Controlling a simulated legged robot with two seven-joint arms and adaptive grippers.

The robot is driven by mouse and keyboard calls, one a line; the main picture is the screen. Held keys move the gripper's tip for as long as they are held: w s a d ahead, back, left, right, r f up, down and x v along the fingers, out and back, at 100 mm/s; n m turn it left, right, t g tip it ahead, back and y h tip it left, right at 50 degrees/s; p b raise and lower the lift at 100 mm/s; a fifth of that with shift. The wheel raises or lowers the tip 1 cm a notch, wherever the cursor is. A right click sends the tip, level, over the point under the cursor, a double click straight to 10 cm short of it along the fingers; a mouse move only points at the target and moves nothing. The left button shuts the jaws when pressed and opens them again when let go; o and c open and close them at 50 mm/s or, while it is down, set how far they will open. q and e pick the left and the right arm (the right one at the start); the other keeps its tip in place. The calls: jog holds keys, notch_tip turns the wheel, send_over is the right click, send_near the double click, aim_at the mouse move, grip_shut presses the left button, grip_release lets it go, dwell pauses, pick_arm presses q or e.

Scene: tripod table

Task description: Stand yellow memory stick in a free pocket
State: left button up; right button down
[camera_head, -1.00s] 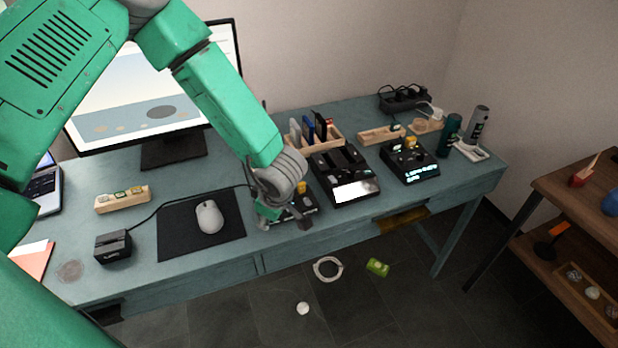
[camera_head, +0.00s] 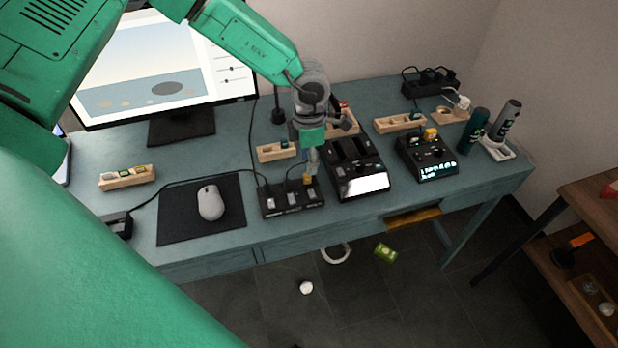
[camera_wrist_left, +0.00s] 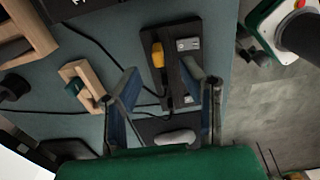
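The yellow memory stick (camera_head: 308,179) stands in the black hub (camera_head: 290,199), at the hub's back right. It also shows in the left wrist view (camera_wrist_left: 158,55). A small wooden pocket block (camera_head: 268,153) lies behind the hub, with a dark teal stick in its right part. The block also shows in the wrist view (camera_wrist_left: 94,84), with a bare opening beside the teal stick. My left gripper (camera_head: 313,166) is just above the yellow stick in the head view. In the wrist view its two blue-grey fingers (camera_wrist_left: 168,100) are apart, with nothing seen between them. My right gripper is out of view.
A black dock (camera_head: 357,187) stands right of the hub, and a mouse (camera_head: 210,203) on a dark mat left. Another wooden block (camera_head: 127,177) and a black device (camera_head: 427,157) with a yellow piece stand farther out. Cables run behind the hub.

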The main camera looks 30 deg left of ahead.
aim_at(307, 180)
pick_arm(q)
jog(key=shift+a+f, duration=0.15)
jog(key=shift+f, duration=0.15)
jog(key=f, duration=0.4)
jog(key=shift+a+f, duration=0.2)
jog(key=shift+d+f, duration=0.2)
jog(key=shift+f, duration=0.05)
grip_shut()
jog(key=shift+a, duration=0.15)
